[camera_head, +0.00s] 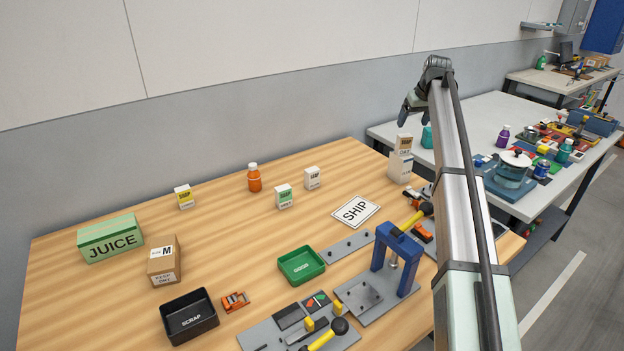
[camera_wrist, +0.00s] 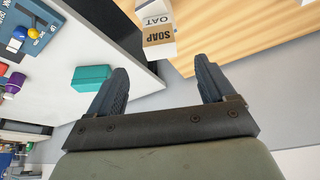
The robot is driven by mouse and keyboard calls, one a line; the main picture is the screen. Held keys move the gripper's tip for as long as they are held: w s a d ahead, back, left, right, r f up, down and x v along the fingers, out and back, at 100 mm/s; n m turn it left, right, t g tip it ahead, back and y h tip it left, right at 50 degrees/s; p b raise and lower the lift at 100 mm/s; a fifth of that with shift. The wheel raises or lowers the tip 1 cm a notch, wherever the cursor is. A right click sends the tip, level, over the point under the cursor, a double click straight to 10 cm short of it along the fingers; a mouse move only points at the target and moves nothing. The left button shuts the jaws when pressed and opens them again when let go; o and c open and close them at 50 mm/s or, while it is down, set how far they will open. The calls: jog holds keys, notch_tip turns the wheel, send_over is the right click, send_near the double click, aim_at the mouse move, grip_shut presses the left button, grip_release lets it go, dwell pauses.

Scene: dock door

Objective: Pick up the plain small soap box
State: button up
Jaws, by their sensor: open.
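A small white box (camera_head: 312,178) with a grey label, which looks like the plain soap box, stands upright on the wooden table, right of the orange bottle. Its small print is hard to read. Similar small boxes have a green label (camera_head: 284,196) and a yellow label (camera_head: 184,197). At the table's right back, a tan-labelled SOAP OAT box (camera_head: 404,143) sits on a larger white box (camera_head: 400,167); the oat box also shows in the wrist view (camera_wrist: 158,37). My gripper (camera_head: 407,110) is open and empty, raised above the gap between tables, well right of the plain box.
An orange bottle (camera_head: 254,178), a SHIP card (camera_head: 356,211), a green tray (camera_head: 301,265), a JUICE box (camera_head: 110,238), a carton (camera_head: 164,260) and a black SCRAP bin (camera_head: 189,316) are on the table. A blue press frame (camera_head: 398,258) stands near the right. Wood around the small boxes is clear.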

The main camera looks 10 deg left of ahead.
jog(key=n+g+y, duration=0.1)
jog(key=n+y, duration=0.1)
jog(key=n, duration=0.3)
send_near(312, 169)
jog(key=x, duration=0.7)
jog(key=shift+s+a, duration=0.2)
jog(key=shift+s, duration=0.15)
jog(key=shift+w+d+x, duration=0.1)
jog(key=shift+d+x, duration=0.05)
jog(key=shift+x, duration=1.15)
jog(key=shift+w+d+x, duration=0.15)
jog(key=shift+x, duration=1.15)
jog(key=shift+c, duration=0.5)
